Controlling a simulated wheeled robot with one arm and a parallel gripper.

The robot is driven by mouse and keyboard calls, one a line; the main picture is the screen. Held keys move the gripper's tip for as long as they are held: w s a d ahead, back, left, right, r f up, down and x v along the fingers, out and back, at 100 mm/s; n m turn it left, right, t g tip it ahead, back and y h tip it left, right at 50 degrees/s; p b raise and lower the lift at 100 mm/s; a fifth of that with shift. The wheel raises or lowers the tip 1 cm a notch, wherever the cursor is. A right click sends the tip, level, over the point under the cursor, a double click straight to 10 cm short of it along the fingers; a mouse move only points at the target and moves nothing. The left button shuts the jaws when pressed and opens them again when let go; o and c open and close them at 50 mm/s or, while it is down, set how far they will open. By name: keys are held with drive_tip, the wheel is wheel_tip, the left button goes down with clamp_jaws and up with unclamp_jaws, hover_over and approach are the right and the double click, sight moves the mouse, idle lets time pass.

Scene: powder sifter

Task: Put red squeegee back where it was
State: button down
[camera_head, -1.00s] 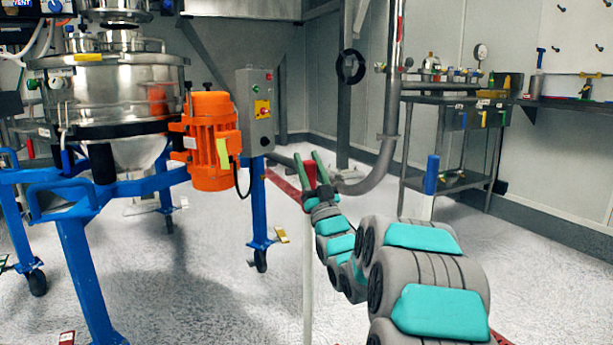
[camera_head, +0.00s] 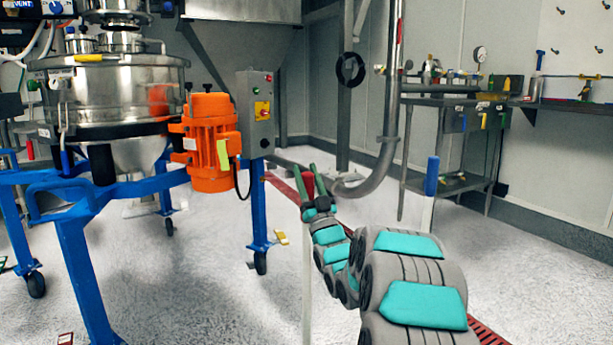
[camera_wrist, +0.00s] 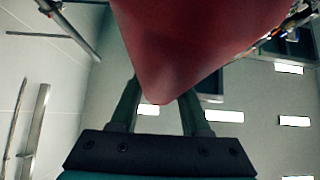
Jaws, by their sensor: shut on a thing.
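The red squeegee (camera_head: 307,184) shows as a small red piece between the fingers of my gripper (camera_head: 305,170) in the head view. In the wrist view, a large smooth red part of the squeegee (camera_wrist: 185,45) fills the top centre. It narrows downward between the two fingers. My gripper (camera_wrist: 158,105) is shut on it. The rest of the squeegee is hidden or out of frame, and I cannot tell how it lies in the grip.
A steel sifter (camera_head: 110,90) with an orange motor (camera_head: 208,145) stands on a blue wheeled frame (camera_head: 85,255) at left. A pale post (camera_head: 307,285) and a blue-topped pole (camera_head: 432,177) stand nearby. A steel table (camera_head: 450,180) is back right. A red slotted strip (camera_head: 487,333) crosses the open floor.

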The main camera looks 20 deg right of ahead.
drive_tip(key=shift+f, duration=0.1)
drive_tip(key=shift+c, duration=1.9)
unclamp_jaws()
drive_tip(key=shift+r, duration=0.2)
drive_tip(key=b+v, duration=0.1)
drive_tip(key=v, duration=1.1)
drive_tip(key=shift+b, duration=0.4)
drive_tip(key=shift+f, duration=0.1)
